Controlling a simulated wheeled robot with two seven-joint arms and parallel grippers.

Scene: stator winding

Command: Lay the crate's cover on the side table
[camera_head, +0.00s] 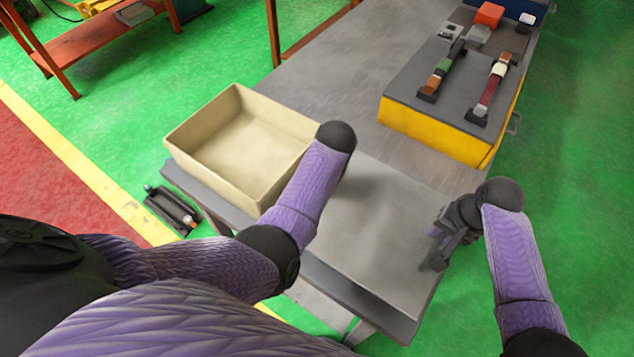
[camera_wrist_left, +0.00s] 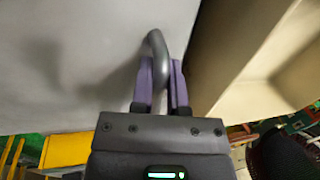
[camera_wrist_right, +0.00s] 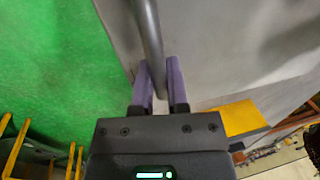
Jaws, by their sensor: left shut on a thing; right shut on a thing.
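The cover appears as a pale grey flat panel (camera_head: 385,235) with handles, to the right of the open beige crate (camera_head: 190,140). I cannot tell whether it touches the grey surface beneath. My left gripper (camera_wrist_left: 160,85) is shut on a bent grey handle (camera_wrist_left: 156,45) beside the crate; in the head view my forearm hides its fingers. My right gripper (camera_head: 437,248) is shut on a second handle (camera_wrist_right: 148,35) at the panel's right side, by the green floor. The crate looks empty inside, with its top uncovered.
The grey table (camera_head: 335,65) runs to the back. A yellow-sided case (camera_head: 440,130) with a dark top and several small parts stands at its right. An orange-red bench (camera_head: 120,40) is at the far left. Green floor lies around.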

